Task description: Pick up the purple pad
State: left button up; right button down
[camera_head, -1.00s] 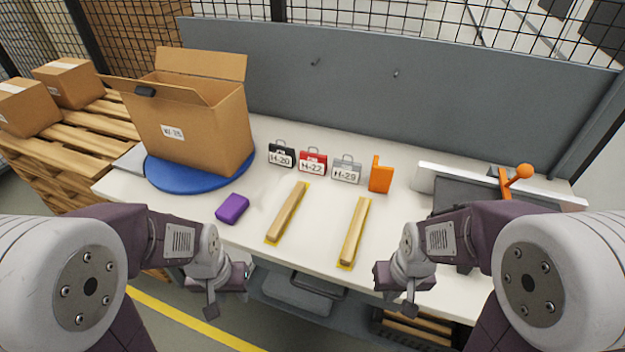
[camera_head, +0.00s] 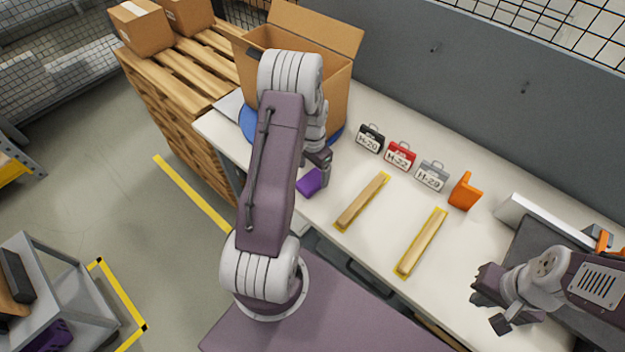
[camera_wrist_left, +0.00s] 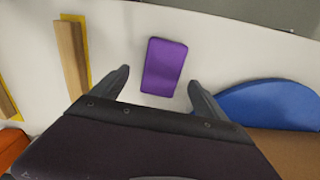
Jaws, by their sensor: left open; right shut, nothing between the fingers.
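The purple pad (camera_head: 310,182) lies on the white table near its front edge, partly hidden by my left arm in the head view. In the left wrist view the whole pad (camera_wrist_left: 164,67) shows, a flat rounded block. My left gripper (camera_head: 325,172) is right by the pad in the head view. In the left wrist view its two fingers (camera_wrist_left: 158,85) are open, one on each side of the pad's near end, with gaps and nothing between them held. My right gripper (camera_head: 487,305) is at the right, over the table's front edge, away from the pad.
Two wooden strips on yellow marks (camera_head: 362,202) (camera_head: 422,242) lie right of the pad. Tagged cases, black (camera_head: 370,138), red (camera_head: 400,155) and grey (camera_head: 432,175), and an orange block (camera_head: 465,190) stand behind. An open cardboard box (camera_head: 340,95) stands on a blue disc (camera_wrist_left: 270,103).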

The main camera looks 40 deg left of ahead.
aim_at(312, 179)
pick_arm(q)
jog(key=shift+s+f+p, duration=0.2)
jog(key=shift+f+p, duration=0.1)
jog(key=shift+f, duration=0.15)
notch_tip(312, 179, down, 4)
jog(key=shift+a+r+p, duration=0.1)
jog(key=shift+a+p, duration=0.05)
jog(key=shift+p, duration=0.25)
jog(key=shift+w+a+f, duration=0.1)
jog(key=shift+w+f, duration=0.1)
jog(key=shift+f, duration=0.05)
jog(key=shift+s+r, duration=0.15)
jog(key=shift+s, duration=0.05)
jog(key=c, duration=1.4)
jog(key=shift+c, duration=0.2)
jog(key=shift+w, duration=0.1)
